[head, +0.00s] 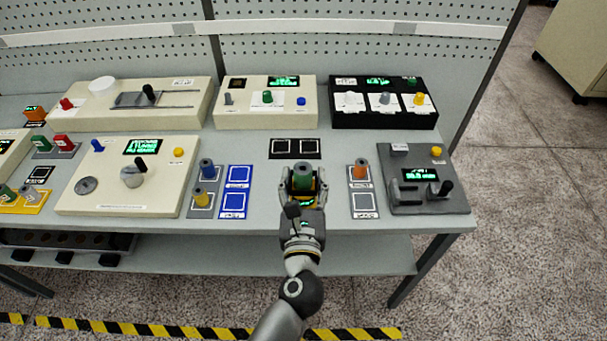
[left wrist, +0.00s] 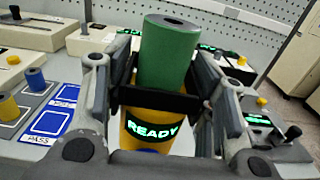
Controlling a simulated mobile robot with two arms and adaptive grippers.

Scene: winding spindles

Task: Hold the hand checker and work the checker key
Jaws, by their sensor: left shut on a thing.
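The hand checker (left wrist: 152,122) is yellow with a black collar and a black display reading READY in green letters. It stands upright between the fingers of my left gripper (head: 303,180), which is shut on it near the front edge of the bench. A green cylinder with a hole in its top (left wrist: 167,52) rises from the checker's collar; it also shows in the head view (head: 302,174). A bit of blue (left wrist: 150,151) shows below the display; I cannot tell if it is the checker key. My right gripper is not in view.
A blue mat with two squares (head: 235,192) lies left of the gripper, a grey mat with an orange spindle (head: 360,172) right of it. Behind is a black two-square plate (head: 294,149). A dark grey device (head: 425,203) stands at the right; cream consoles (head: 120,205) stand left and behind.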

